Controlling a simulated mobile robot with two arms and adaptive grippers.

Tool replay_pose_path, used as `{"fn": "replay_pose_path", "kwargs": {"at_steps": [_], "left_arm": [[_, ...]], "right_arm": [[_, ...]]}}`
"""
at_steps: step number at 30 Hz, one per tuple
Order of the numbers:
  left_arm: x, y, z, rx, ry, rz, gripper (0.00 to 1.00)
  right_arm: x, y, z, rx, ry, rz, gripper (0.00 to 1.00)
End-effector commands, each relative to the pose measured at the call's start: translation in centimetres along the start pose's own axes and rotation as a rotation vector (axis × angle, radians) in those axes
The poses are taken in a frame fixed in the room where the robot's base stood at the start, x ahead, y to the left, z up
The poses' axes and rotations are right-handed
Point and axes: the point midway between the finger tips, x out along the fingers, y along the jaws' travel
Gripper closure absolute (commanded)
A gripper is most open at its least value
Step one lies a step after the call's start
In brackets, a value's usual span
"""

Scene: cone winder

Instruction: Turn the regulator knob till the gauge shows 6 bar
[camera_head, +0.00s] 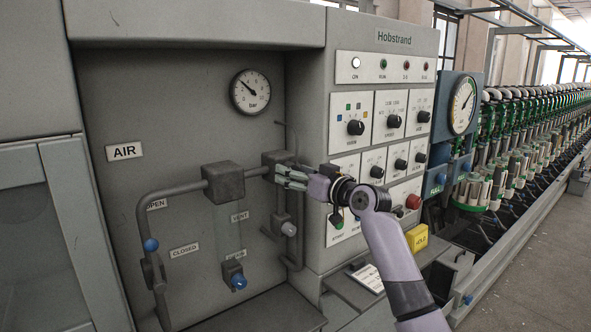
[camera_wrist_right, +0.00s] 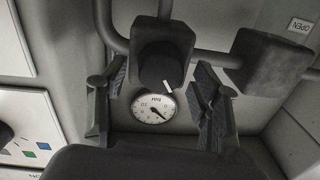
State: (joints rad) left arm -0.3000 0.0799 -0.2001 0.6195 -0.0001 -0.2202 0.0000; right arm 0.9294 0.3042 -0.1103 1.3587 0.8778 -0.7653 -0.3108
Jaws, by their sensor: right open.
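The round white gauge (camera_head: 251,92), marked bar, is on the grey panel; its needle points to the upper left, and the numbers are too small to read surely. It also shows, upside down, in the wrist view (camera_wrist_right: 154,109). The dark regulator block (camera_head: 275,158) sits on the pipe below the gauge. Its black knob (camera_wrist_right: 160,68) with a white mark shows in the wrist view; my gripper hides it in the head view. My right gripper (camera_head: 288,178) is open, its fingers on either side of the knob with visible gaps. My left gripper is out of view.
A second dark block (camera_head: 222,182) is on the pipe to the left. Pipes with blue-handled valves (camera_head: 151,245) run below. A control panel with black knobs (camera_head: 356,128) and a red button (camera_head: 413,202) stands close to the right of my right gripper.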

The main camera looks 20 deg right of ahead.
Motion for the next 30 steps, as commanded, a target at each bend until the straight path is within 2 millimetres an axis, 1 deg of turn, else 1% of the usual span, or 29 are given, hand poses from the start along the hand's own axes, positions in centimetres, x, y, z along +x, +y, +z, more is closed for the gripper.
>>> {"fn": "replay_pose_path", "kwargs": {"at_steps": [3,10,30], "left_arm": [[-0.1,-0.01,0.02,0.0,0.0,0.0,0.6],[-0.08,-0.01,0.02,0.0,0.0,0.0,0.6],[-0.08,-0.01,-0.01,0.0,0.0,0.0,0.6]], "right_arm": [[0.33,-0.05,0.01,-0.001,0.0,-0.001,0.42],[0.33,-0.03,0.02,-0.001,0.0,0.0,0.42],[0.3,0.01,0.03,0.0,0.0,0.0,0.86]]}}
